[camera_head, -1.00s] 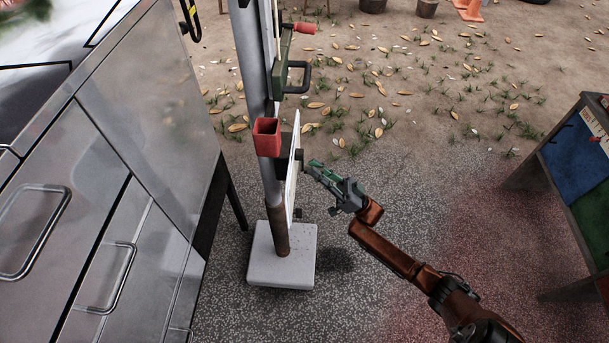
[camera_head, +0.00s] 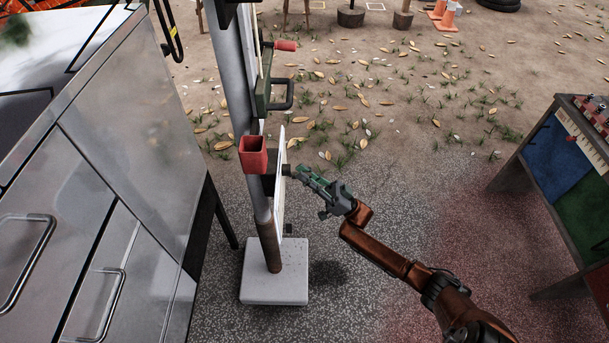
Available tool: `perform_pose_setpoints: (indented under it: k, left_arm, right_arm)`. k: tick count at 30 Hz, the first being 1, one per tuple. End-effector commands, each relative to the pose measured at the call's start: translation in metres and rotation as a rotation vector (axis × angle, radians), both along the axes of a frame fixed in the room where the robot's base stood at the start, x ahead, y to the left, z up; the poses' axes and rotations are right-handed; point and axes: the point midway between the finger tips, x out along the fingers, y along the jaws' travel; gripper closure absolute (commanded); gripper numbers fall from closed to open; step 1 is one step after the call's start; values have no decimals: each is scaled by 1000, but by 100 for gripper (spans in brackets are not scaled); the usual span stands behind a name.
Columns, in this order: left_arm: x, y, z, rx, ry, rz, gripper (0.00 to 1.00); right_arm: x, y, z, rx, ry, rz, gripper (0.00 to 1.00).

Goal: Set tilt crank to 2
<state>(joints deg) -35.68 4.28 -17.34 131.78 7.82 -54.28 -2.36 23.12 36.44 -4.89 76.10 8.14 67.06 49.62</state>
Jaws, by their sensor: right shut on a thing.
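My right gripper (camera_head: 303,176) reaches in from the lower right to the side of the grey post (camera_head: 229,70). Its fingers are shut at a small dark part beside a thin white plate (camera_head: 279,205), which I see nearly edge-on. That part seems to be the tilt crank, but the fingers cover most of it and I cannot tell its angle. Any numbers on the plate's face are hidden. A separate crank with a red grip (camera_head: 285,45) sits higher on the post, by a green bracket with a black handle (camera_head: 282,94). My left gripper is not in view.
A red square socket (camera_head: 253,160) is on the post, which stands on a pale base block (camera_head: 275,285). A metal cabinet (camera_head: 130,150) with handles fills the left. A table (camera_head: 522,150) with coloured panels stands at right. The ground between is open.

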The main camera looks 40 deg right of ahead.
Motion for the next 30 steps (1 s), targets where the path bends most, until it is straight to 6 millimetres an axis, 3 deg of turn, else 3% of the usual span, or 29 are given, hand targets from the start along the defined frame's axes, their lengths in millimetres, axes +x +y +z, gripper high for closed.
perform_pose_setpoints:
  k: [3,4,11,22,30]
  left_arm:
    - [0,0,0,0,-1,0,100]
    - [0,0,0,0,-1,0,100]
    - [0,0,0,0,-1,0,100]
    - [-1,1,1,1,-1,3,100]
    - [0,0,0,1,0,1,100]
  right_arm:
    - [0,-3,0,4,2,-4,100]
    - [0,-3,0,4,2,-4,83]
    - [1,0,0,2,1,-1,68]
    - [-2,-2,-5,1,2,1,67]
    - [-28,-25,-39,0,5,-2,67]
